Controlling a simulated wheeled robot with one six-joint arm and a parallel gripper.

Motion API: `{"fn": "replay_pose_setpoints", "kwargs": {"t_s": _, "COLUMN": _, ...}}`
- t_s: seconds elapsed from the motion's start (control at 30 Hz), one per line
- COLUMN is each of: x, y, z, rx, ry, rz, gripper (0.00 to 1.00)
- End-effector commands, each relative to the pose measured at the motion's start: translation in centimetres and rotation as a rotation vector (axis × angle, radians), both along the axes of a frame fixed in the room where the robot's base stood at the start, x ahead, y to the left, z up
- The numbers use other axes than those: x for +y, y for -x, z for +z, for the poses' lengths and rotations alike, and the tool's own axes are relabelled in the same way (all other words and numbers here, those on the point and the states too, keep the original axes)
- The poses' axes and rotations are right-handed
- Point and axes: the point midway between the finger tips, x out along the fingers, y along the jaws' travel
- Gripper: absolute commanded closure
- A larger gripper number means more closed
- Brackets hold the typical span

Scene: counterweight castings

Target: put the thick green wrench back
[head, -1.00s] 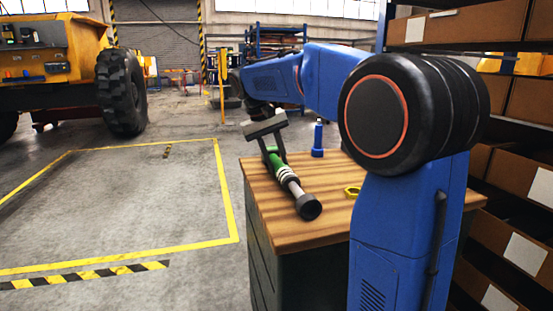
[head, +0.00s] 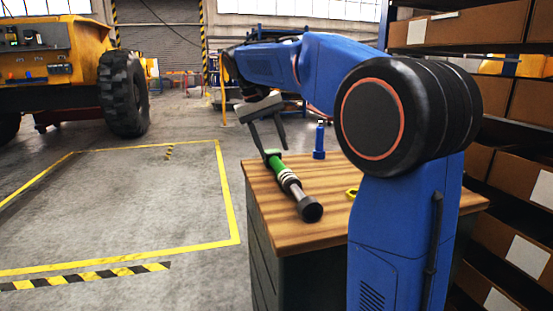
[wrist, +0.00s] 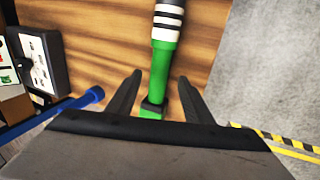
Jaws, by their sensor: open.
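The thick green wrench (head: 287,179) lies on the wooden bench top (head: 330,222), with a green grip, white bands and a dark round end towards the front. My gripper (head: 275,148) is open above its far end. In the wrist view the wrench (wrist: 165,65) runs between the two spread fingers of my gripper (wrist: 157,88), apart from both. The wrench's near tip in that view is partly hidden by the gripper body.
Shelves with cardboard boxes (head: 510,170) stand at the right. The yellow-marked floor area (head: 120,205) at the left is clear.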

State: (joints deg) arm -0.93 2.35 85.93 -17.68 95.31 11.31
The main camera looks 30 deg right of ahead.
Motion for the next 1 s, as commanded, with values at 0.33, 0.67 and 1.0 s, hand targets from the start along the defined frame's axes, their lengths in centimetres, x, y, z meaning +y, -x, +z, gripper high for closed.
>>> {"fn": "replay_pose_setpoints", "kwargs": {"t_s": 0.33, "x": 1.6, "y": -0.4, "z": 4.9, "rx": 0.001, "ry": 0.000, "rz": 0.001, "gripper": 0.53}}
{"fn": "replay_pose_setpoints", "kwargs": {"t_s": 0.67, "x": 1.8, "y": -0.4, "z": 5.7, "rx": 0.001, "ry": 0.000, "rz": 0.000, "gripper": 0.53}}
{"fn": "replay_pose_setpoints", "kwargs": {"t_s": 1.0, "x": 1.8, "y": -0.4, "z": 5.7, "rx": 0.001, "ry": 0.000, "rz": 0.000, "gripper": 0.53}}
